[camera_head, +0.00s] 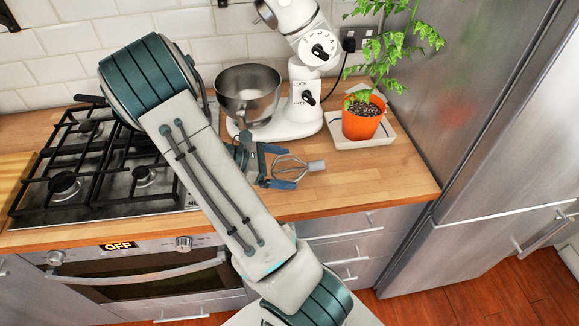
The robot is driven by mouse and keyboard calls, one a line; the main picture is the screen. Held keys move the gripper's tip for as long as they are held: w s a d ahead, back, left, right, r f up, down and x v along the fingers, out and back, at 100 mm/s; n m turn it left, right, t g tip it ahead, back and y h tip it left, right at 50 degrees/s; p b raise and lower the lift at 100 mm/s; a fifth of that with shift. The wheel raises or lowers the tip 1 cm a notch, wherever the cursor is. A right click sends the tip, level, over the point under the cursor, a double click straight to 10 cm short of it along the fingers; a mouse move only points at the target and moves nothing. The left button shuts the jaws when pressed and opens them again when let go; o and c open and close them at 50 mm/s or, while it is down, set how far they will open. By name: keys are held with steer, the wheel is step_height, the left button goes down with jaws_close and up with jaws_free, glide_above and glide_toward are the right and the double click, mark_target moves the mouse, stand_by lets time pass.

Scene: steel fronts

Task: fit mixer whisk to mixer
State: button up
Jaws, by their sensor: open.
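The mixer (305,112) is white and stands at the back of the wooden counter, its head tilted up and partly cut off by the top edge. A steel bowl (248,90) sits on its base. The whisk (292,165) lies on the counter in front of the mixer, its wire loops to the left and its pale hub to the right. My gripper (279,166) is open low over the counter at the wire end of the whisk, one finger on each side. I cannot tell whether the fingers touch the wires.
A potted plant (362,118) in an orange pot stands on a white tray (390,132) right of the mixer. A gas hob (62,183) is at left, partly behind my arm. A steel fridge (455,100) bounds the right. Counter (385,178) right of the whisk is clear.

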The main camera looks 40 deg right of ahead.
steer(key=shift+x, duration=1.05)
steer(key=shift+c, duration=0.3)
steer(key=c, duration=1.1)
steer(key=shift+r, duration=0.2)
